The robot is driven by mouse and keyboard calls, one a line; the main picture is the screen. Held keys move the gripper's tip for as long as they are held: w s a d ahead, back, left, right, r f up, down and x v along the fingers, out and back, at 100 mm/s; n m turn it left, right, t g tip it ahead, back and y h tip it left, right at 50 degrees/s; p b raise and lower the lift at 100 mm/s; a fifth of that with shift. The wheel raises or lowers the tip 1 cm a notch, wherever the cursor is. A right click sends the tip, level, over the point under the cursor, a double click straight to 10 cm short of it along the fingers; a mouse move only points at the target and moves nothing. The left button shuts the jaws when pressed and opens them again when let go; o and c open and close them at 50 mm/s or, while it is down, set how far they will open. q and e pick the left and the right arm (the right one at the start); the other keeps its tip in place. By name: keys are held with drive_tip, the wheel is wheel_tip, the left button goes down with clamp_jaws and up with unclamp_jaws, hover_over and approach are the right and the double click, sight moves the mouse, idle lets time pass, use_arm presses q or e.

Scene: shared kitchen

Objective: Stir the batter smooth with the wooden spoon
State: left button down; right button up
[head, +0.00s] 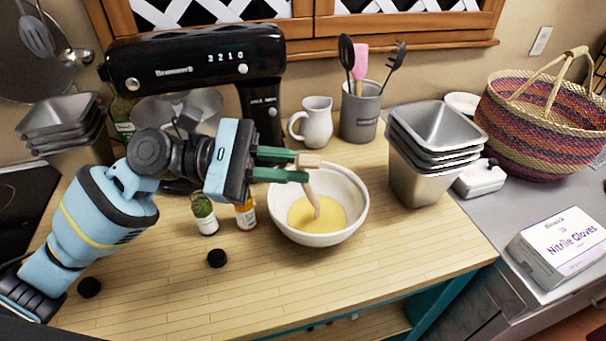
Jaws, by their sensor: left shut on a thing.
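A white bowl (358,212) stands on the wooden counter and holds smooth-looking yellow batter (328,215). My left gripper (306,167) is above the bowl's left rim, shut on the wooden spoon (311,193) near the top of its handle. The spoon is slightly tilted, and its lower end is in the batter, so its head is hidden. My right gripper is not in the picture.
Two small bottles (204,214) (245,213) stand left of the bowl, near a black cap (217,258). A black stand mixer (195,62), a white pitcher (313,123) and a utensil crock (360,112) stand behind. Stacked metal tins (420,175) are to the right. The front counter is mostly clear.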

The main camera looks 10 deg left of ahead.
use_arm(q)
wheel_tip(320, 180, up, 12)
drive_tip(key=shift+f, duration=0.25)
idle(0.3)
idle(0.8)
